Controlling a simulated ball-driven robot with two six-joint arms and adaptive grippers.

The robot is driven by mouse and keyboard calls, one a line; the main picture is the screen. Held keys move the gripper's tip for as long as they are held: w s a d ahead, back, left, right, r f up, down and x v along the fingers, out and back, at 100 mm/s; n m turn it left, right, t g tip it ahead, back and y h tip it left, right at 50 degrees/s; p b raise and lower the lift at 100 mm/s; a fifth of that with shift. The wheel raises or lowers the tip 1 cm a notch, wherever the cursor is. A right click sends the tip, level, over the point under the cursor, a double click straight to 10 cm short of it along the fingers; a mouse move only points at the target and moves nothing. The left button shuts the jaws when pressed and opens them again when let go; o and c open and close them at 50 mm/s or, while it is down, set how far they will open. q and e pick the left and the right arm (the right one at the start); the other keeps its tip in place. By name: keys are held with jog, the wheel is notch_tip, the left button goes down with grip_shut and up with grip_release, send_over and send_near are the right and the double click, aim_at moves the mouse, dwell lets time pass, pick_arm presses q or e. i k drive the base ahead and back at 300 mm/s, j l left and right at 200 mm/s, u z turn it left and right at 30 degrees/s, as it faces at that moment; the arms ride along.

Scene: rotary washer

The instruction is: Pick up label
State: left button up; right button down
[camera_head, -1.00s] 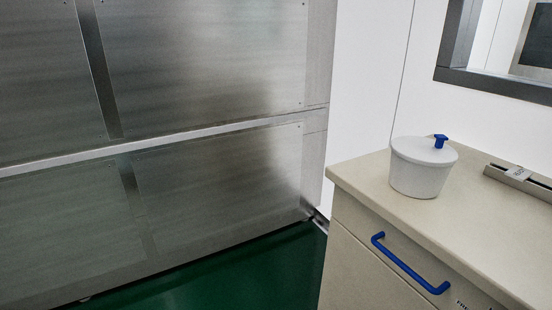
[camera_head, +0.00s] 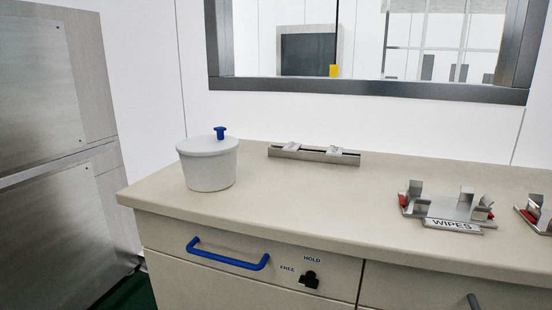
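A narrow metal rail holder (camera_head: 314,155) lies at the back of the counter below the window. Two small pale tags (camera_head: 292,147) sit on it, one towards each end; they may be labels, but their print is too small to read. A metal fixture (camera_head: 449,208) on the right of the counter carries a plate marked "WIPES" (camera_head: 454,225). Neither of my grippers shows in the head view.
A white lidded tub (camera_head: 208,163) with a blue knob stands on the counter's left. The counter (camera_head: 330,205) is clear in the middle. Below are a drawer with a blue handle (camera_head: 228,257) and a black HOLD/FREE knob (camera_head: 310,280). A steel cabinet (camera_head: 50,150) stands left.

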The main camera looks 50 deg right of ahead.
aim_at(332, 150)
jog(key=z, duration=1.9)
